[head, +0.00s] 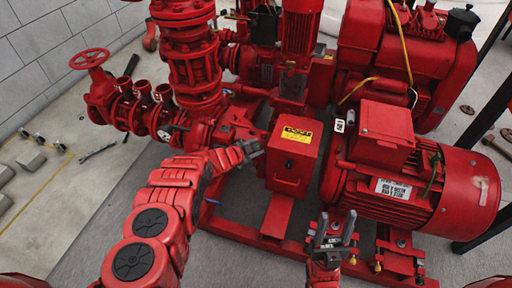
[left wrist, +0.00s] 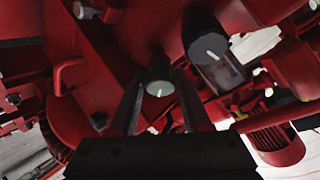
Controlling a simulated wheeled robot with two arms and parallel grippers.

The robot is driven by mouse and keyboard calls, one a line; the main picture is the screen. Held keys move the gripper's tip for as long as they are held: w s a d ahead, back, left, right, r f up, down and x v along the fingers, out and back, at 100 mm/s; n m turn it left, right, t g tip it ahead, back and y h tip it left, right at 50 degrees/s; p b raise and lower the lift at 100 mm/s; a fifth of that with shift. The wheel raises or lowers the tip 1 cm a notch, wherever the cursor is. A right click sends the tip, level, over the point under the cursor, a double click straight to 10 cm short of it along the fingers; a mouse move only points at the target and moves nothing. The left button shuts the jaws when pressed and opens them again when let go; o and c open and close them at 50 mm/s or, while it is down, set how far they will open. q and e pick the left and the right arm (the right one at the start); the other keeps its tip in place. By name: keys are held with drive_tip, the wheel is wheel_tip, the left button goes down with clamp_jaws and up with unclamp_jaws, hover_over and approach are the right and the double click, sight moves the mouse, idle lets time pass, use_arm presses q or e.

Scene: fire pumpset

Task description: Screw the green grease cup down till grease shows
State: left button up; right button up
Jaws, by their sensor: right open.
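In the left wrist view the green grease cup (left wrist: 159,82) has a pale green end face with a white mark. It shows between the far ends of my left gripper's fingers (left wrist: 157,92). I cannot tell whether they touch it. In the head view my left gripper (head: 250,150) is at the pump side, just left of the red box with the yellow label; the cup is not discernible there. My right gripper (head: 336,226) is open and empty, in front of the motor and above the red base frame.
A dark cylinder (left wrist: 212,50) with a white mark sits close to the right of the cup. The red guard box (head: 292,150) and red motor (head: 415,190) stand right of my left gripper. Pipework with a red handwheel (head: 90,59) is at left. Grey floor is free at lower left.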

use_arm(q)
drive_tip(key=shift+o, duration=1.4)
drive_tip(key=shift+r, duration=0.1)
drive_tip(key=shift+s+a+r+p, duration=0.1)
drive_tip(key=shift+s+r+p, duration=0.1)
drive_tip(key=shift+p, duration=0.15)
drive_tip(key=p+v, duration=1.4)
drive_tip(key=v, duration=0.2)
drive_tip(key=shift+s+a, duration=0.25)
drive_tip(key=shift+a, duration=0.1)
